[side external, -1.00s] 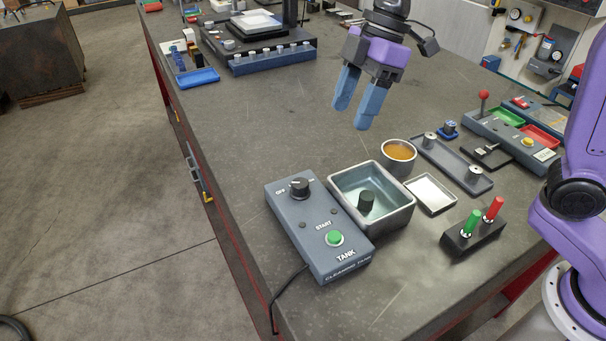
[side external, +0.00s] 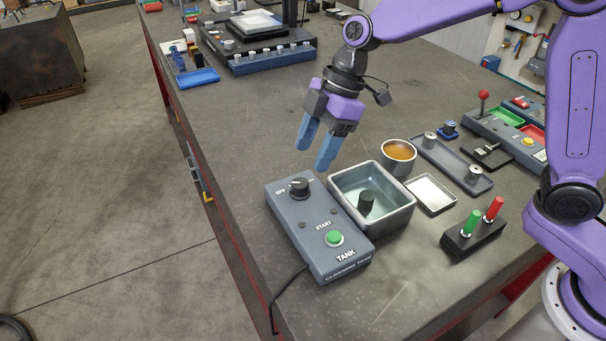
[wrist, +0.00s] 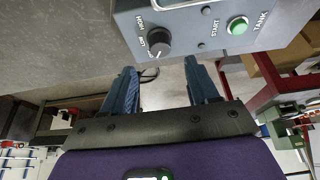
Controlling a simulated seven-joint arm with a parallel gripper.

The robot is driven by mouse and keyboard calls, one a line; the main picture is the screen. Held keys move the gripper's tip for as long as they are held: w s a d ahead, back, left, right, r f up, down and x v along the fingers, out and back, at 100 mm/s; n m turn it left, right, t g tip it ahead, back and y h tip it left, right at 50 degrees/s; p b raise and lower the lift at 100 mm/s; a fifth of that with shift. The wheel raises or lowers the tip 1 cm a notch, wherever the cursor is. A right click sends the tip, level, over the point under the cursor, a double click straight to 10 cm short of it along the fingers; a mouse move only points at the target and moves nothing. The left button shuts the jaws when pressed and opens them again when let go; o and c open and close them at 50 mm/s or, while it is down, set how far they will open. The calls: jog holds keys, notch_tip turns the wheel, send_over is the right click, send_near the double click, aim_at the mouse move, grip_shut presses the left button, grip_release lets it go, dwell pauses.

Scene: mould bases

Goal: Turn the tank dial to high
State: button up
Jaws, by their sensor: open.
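The tank control box (side external: 318,232) is grey-blue and stands on the dark bench. Its black dial (side external: 299,188) is at the far end of the top face, with a green start button (side external: 334,238) nearer the front. In the wrist view the dial (wrist: 158,41) shows with "LOW" and "HIGH" marks beside it; its white pointer mark is towards the lower left, near the end of the scale by the "OFF" lettering. My gripper (side external: 313,158) is open and empty, above and behind the dial, not touching it. In the wrist view its blue fingers (wrist: 163,92) stand apart below the dial.
A metal tank (side external: 405,217) with a dark cylinder in it stands right beside the box. A cup of orange-brown liquid (side external: 399,152), a small tray (side external: 431,194) and a block with green and red handles (side external: 473,238) stand further right. The bench left of my gripper is clear.

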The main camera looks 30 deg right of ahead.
aim_at(300, 182)
jog(key=x, duration=0.6)
jog(key=shift+a+f, duration=0.1)
jog(key=shift+f, duration=0.2)
jog(key=c, duration=1)
